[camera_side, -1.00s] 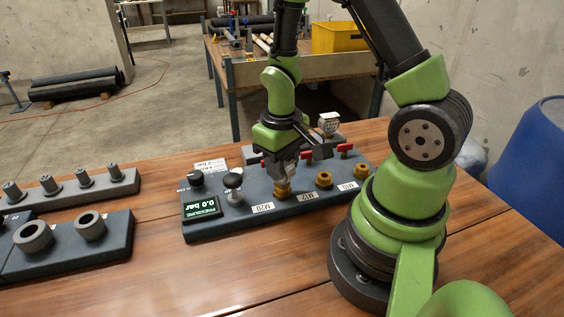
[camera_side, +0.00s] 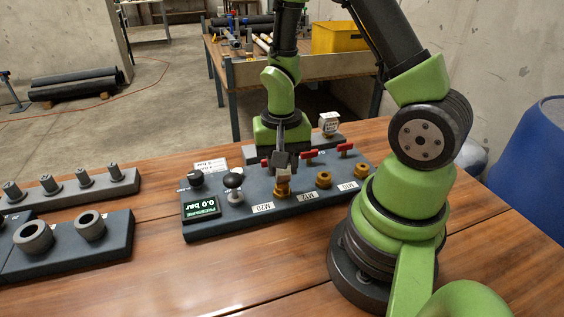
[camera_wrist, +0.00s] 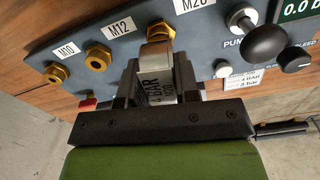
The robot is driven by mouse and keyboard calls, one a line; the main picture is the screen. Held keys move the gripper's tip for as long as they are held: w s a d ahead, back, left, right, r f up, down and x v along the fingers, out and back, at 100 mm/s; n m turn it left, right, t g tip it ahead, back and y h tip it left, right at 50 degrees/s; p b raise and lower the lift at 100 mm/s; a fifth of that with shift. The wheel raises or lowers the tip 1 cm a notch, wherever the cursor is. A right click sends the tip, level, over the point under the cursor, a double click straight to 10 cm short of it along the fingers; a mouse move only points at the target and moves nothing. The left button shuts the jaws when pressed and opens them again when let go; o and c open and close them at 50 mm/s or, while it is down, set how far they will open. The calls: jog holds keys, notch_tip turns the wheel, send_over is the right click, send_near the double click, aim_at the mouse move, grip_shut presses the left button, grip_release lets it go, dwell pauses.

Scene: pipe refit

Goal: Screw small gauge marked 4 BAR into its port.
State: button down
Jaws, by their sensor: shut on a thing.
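In the side view the fingers hide most of the gauge.
Brass ports for M12 (camera_side: 324,179) and M10 (camera_side: 353,171) stand to the right, with red-handled valves (camera_side: 309,154) behind. The pump knob (camera_side: 234,181) and display (camera_side: 203,207), reading 0.0 bar, are left. Another white-faced gauge (camera_side: 329,122) stands behind.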

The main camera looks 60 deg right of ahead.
jog(key=m, duration=0.4)
jog(key=shift+m, duration=0.3)
jog(key=shift+m, duration=0.5)
jog(key=m, duration=0.4)
jog(key=shift+m, duration=0.4)
jog(key=shift+m, duration=0.4)
jog(key=m, duration=0.5)
